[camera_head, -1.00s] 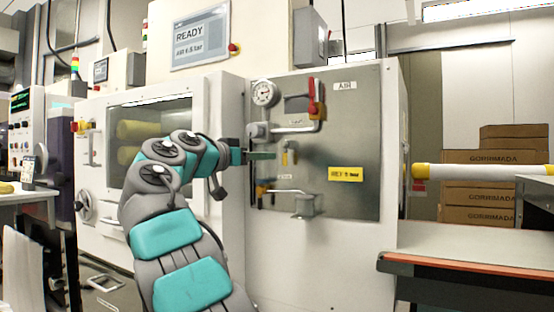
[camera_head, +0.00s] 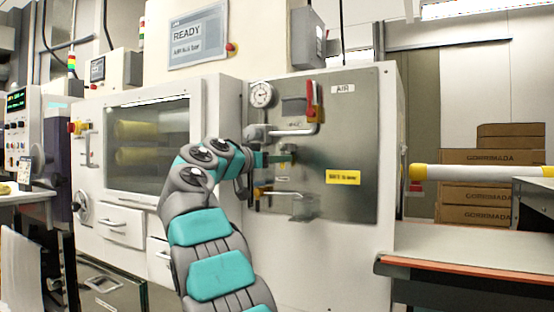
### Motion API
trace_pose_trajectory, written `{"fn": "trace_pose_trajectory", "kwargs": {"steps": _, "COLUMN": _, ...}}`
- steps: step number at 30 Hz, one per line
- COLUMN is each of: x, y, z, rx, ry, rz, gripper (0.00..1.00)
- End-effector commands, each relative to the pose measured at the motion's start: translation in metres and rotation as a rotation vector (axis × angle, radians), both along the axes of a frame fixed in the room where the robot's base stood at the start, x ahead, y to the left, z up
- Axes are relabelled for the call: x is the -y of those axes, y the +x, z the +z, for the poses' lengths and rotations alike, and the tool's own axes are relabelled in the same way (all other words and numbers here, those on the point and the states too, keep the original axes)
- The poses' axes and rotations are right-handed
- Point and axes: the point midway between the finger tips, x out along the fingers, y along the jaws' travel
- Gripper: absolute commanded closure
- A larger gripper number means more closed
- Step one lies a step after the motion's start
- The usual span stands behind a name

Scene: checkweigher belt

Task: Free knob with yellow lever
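The metal valve panel (camera_head: 350,130) is on the right part of the white machine's front. In its middle is a small yellow lever fitting (camera_head: 284,166), now mostly hidden by my gripper (camera_head: 278,158). My gripper reaches in from the left at the middle fitting, in front of the panel. I cannot tell whether it touches the lever or whether its fingers are apart. No separate knob can be made out.
A red lever (camera_head: 312,97) and a round gauge (camera_head: 262,95) are above my gripper. A metal bracket (camera_head: 303,206) juts out below. A yellow label (camera_head: 343,177) is to the right. A conveyor table (camera_head: 460,240) and a white-yellow bar (camera_head: 470,171) are at the right.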

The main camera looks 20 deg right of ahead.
Motion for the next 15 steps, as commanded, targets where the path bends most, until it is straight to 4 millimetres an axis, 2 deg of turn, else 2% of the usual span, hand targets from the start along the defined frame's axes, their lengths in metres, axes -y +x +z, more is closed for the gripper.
{"fn": "trace_pose_trajectory", "kwargs": {"steps": 2, "x": 0.0000, "y": 0.0000, "z": -0.0001, "rx": 0.000, "ry": 0.000, "rz": 0.000, "gripper": 0.65}}
{"fn": "trace_pose_trajectory", "kwargs": {"steps": 11, "x": 0.0000, "y": 0.0001, "z": -0.0001, "rx": 0.000, "ry": 0.000, "rz": 0.000, "gripper": 0.99}}
{"fn": "trace_pose_trajectory", "kwargs": {"steps": 15, "x": -0.0002, "y": 0.0001, "z": -0.0001, "rx": 0.000, "ry": 0.000, "rz": 0.000, "gripper": 1.00}}
